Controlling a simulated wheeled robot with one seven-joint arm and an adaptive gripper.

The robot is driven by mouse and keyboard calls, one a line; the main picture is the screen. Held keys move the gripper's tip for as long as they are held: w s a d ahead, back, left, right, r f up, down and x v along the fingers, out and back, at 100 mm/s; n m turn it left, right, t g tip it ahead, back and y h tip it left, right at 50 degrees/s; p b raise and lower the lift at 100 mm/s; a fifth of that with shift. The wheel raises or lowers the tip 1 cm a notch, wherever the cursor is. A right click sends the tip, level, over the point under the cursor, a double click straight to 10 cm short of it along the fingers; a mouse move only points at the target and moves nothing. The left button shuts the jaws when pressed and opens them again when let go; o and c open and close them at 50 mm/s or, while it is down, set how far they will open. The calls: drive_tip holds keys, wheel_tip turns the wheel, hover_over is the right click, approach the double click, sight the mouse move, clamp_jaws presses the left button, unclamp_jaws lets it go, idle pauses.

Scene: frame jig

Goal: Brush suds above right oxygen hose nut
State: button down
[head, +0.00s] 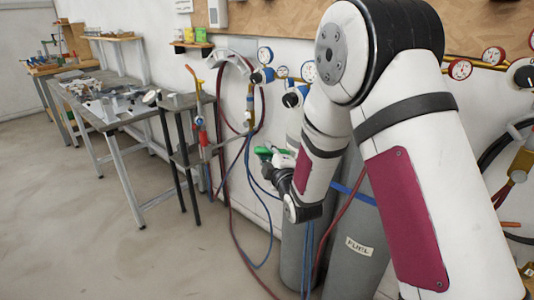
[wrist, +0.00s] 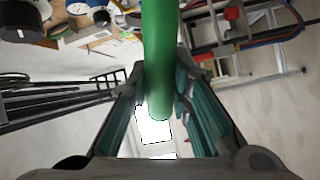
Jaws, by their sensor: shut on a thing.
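My gripper (wrist: 160,75) is shut on a green rounded rod or handle (wrist: 160,45) that runs up out of the wrist view between the two fingers. In the head view, my gripper (head: 277,170) is beside the wall near the cylinders, with the green thing (head: 265,150) at its tip. Brush bristles or suds cannot be made out. Gauges and regulators (head: 265,75) are on the wall above and behind my gripper, and more gauges (head: 460,69) show at the right, beyond my arm. The right oxygen hose nut cannot be singled out; my arm covers part of the wall.
Grey cylinders (head: 356,250), one labelled FUEL, stand below my arm. Blue and red hoses (head: 245,165) hang beside a torch stand (head: 203,130). A cluttered metal bench (head: 112,125) is at left. The floor (head: 90,240) in front is clear.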

sight(280, 151)
drive_tip(key=shift+w+d+b, duration=0.35)
drive_tip(key=shift+w+d, duration=0.2)
idle(0.4)
drive_tip(key=shift+s+d, duration=1.4)
drive_tip(key=shift+d, duration=0.15)
drive_tip(key=shift+b, duration=0.35)
drive_tip(key=shift+w+a+b, duration=0.5)
drive_tip(key=shift+w+a, duration=0.15)
drive_tip(key=shift+a, duration=0.2)
drive_tip(key=shift+w+a+b, duration=0.5)
drive_tip(key=shift+w+a, duration=0.15)
drive_tip(key=shift+a, duration=0.2)
